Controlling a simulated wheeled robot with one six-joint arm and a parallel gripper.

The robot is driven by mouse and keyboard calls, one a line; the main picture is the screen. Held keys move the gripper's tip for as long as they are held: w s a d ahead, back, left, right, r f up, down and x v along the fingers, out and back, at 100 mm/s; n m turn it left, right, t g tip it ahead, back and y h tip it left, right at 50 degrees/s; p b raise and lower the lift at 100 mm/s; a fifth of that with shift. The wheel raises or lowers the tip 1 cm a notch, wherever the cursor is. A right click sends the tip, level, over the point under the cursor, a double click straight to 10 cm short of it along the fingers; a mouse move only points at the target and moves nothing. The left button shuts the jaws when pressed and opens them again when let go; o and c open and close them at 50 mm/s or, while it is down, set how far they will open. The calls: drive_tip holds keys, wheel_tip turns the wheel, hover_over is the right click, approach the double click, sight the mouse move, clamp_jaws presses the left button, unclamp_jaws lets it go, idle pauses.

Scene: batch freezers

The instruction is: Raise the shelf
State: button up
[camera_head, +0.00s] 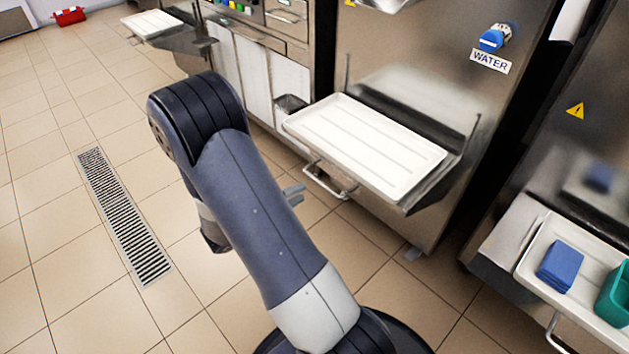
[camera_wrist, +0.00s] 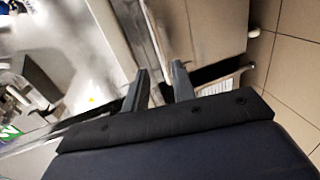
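The shelf (camera_head: 437,183) is a metal ledge on the front of the middle freezer. It sticks out level and carries a white ribbed tray (camera_head: 365,145). A bar handle (camera_head: 330,183) hangs at its front edge. My gripper (camera_head: 294,194) is left of the handle and lower in the picture, apart from it, and mostly hidden behind my arm. In the wrist view my gripper (camera_wrist: 160,84) shows two separated fingers with nothing between them. That view is tilted and blurred, and I cannot make out the handle there.
A right-hand shelf holds a tray (camera_head: 540,250) with a blue cloth stack (camera_head: 560,266) and a green container (camera_head: 614,295). Another shelf with a white tray (camera_head: 151,24) is at the far left. A floor drain (camera_head: 124,217) lies in the open tiled floor at left.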

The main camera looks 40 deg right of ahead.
sight(319, 183)
drive_tip(key=b+x, duration=0.1)
drive_tip(key=x, duration=0.8)
drive_tip(key=shift+s, duration=0.1)
drive_tip(key=shift+a, duration=0.1)
drive_tip(key=shift+c, duration=0.5)
clamp_jaws()
